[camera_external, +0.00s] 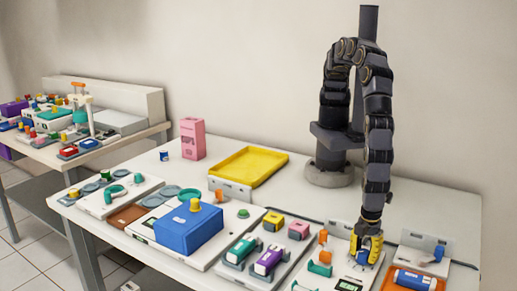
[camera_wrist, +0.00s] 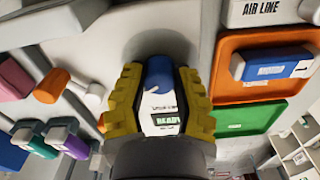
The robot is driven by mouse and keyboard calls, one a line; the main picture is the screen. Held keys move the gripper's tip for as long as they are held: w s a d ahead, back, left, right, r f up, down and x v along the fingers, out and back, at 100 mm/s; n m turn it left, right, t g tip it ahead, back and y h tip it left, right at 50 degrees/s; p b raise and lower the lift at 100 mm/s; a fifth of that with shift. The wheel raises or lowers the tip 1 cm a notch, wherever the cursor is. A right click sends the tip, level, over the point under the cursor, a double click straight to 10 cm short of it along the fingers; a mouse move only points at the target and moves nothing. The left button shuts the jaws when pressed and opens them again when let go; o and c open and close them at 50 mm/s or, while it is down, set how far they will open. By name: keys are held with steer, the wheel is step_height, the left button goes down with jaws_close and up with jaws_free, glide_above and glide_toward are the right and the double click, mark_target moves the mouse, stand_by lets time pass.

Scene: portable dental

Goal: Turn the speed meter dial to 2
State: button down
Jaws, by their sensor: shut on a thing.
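A blue dial-like knob (camera_external: 362,256) stands on a white unit at the right front of the table. In the wrist view the blue piece (camera_wrist: 158,72) sits between the yellow fingers, above a white face with a lit display (camera_wrist: 166,123) that reads READY. My gripper (camera_external: 368,248) points down over the unit. In the wrist view its two yellow fingers (camera_wrist: 160,98) are closed around the blue piece, one on each side. The fingers hide most of the knob. No speed number or pointer mark can be read.
An orange tray (camera_wrist: 222,82) with a blue cylinder (camera_wrist: 268,66) lies to the right, beside an AIR LINE block (camera_wrist: 270,12). An orange knob (camera_wrist: 52,86) stands on the left. A blue box (camera_external: 188,230) and a yellow tray (camera_external: 250,166) are farther left on the table.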

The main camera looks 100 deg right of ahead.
steer(key=n, duration=0.3)
steer(key=shift+n, duration=0.4)
steer(key=shift+w+n, duration=0.1)
steer(key=shift+n, duration=1.7)
steer(key=c, duration=0.7)
jaws_free()
